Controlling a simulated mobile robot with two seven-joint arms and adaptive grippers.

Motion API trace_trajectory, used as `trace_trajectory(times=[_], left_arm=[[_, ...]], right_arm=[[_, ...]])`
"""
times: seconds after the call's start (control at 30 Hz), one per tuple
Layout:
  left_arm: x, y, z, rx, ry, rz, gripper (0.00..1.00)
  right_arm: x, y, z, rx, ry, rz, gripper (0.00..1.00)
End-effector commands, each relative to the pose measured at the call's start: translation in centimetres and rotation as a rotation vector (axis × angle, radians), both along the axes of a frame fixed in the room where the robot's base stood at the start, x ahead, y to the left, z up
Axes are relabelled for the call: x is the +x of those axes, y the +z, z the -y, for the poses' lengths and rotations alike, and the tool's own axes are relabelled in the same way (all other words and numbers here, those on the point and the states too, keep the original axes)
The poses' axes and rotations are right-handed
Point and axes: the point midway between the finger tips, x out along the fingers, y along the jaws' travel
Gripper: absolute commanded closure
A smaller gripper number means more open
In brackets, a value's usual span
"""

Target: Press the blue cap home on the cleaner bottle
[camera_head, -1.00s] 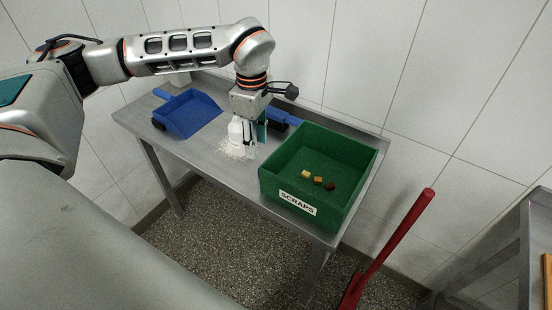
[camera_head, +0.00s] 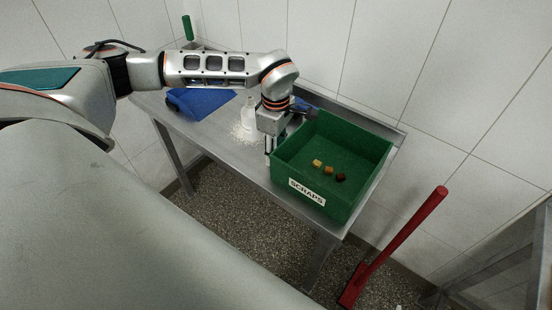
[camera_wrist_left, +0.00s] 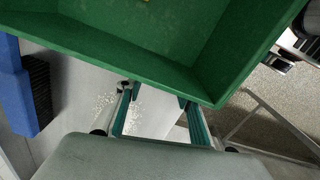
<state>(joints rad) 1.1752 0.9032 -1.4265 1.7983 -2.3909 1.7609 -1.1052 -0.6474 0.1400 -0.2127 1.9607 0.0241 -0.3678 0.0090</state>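A white bottle (camera_head: 250,114) stands on the metal table, just left of my left gripper in the head view. Its top is small and dim there, and I cannot make out a blue cap on it or elsewhere. My left gripper (camera_head: 270,155) points down beside the left wall of the green bin, to the right of the bottle and apart from it. In the left wrist view its two fingers (camera_wrist_left: 157,98) are spread with nothing held between them. My right gripper is in neither view.
The green SCRAPS bin (camera_head: 351,197) with a few small blocks stands close at my gripper's right. White crumbs (camera_head: 238,133) lie around the bottle. A blue dustpan (camera_head: 205,103) lies at the left, a blue brush (camera_wrist_left: 15,90) behind. A red-handled tool (camera_head: 400,240) stands right of the table.

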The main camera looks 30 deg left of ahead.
Motion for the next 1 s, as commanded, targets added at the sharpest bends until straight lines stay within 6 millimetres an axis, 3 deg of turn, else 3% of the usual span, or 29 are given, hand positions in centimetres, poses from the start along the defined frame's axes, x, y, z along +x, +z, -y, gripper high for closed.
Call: trace_trajectory(times=[0.17, 0.43, 0.53, 1.0], left_arm=[[0.0, -1.8, 0.0, -0.001, 0.001, 0.0, 0.63], [0.0, -2.0, 0.0, -0.001, 0.001, 0.001, 0.63], [0.0, -2.0, 0.0, -0.001, 0.0, 0.001, 0.89], [0.1, -1.7, -0.2, -0.001, 0.0, 0.002, 0.9]], right_arm=[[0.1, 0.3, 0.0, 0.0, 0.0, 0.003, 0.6], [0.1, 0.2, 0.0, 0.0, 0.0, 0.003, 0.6], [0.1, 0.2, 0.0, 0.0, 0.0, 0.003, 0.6], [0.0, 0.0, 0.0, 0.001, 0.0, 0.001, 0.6]])
